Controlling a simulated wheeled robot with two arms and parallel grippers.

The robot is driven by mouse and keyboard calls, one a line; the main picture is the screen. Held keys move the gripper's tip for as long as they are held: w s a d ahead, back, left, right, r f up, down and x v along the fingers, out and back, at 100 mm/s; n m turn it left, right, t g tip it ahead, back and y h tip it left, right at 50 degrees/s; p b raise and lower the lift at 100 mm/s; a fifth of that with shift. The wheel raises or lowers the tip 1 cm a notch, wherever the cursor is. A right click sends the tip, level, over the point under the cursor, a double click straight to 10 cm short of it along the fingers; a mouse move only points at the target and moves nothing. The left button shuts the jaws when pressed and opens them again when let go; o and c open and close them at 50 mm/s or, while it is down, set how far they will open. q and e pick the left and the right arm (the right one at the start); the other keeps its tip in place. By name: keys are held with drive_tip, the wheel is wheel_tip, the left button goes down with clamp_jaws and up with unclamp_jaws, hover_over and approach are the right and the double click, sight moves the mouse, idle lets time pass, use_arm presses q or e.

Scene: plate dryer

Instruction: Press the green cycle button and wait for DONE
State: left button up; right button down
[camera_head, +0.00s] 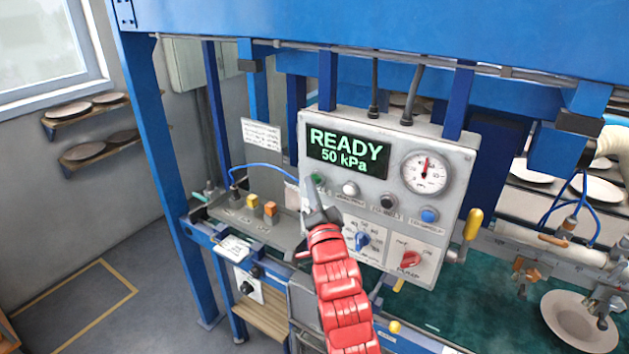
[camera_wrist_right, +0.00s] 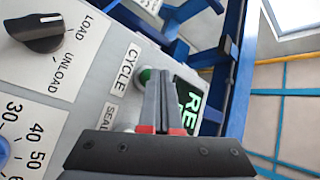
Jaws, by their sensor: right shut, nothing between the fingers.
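The grey control panel (camera_head: 330,150) carries a dark display (camera_head: 348,153) that reads READY and 50 kPa in green. The green cycle button (camera_head: 318,181) is at the left end of the button row, under the display. My right gripper (camera_head: 318,208) is shut and empty, with its tips just below this button. In the right wrist view the shut fingers (camera_wrist_right: 160,85) partly cover the green button (camera_wrist_right: 145,76), beside the CYCLE label (camera_wrist_right: 128,69). I cannot tell whether the tips touch it. My left gripper is not in view.
White, black and blue buttons (camera_head: 429,215) continue the row. A round gauge (camera_head: 426,172) is at the panel's upper right. A yellow-handled lever (camera_head: 473,224) stands right of the panel.

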drive_tip(key=shift+w+d, duration=0.2)
idle(0.3)
idle(0.3)
drive_tip(key=shift+s+a+b, duration=0.55)
drive_tip(key=shift+s+b, duration=0.15)
drive_tip(key=shift+b, duration=0.1)
drive_tip(key=s+a+b, duration=0.1)
drive_tip(key=s, duration=0.1)
drive_tip(key=s+a+b, duration=0.1)
drive_tip(key=s+a, duration=0.1)
idle(0.4)
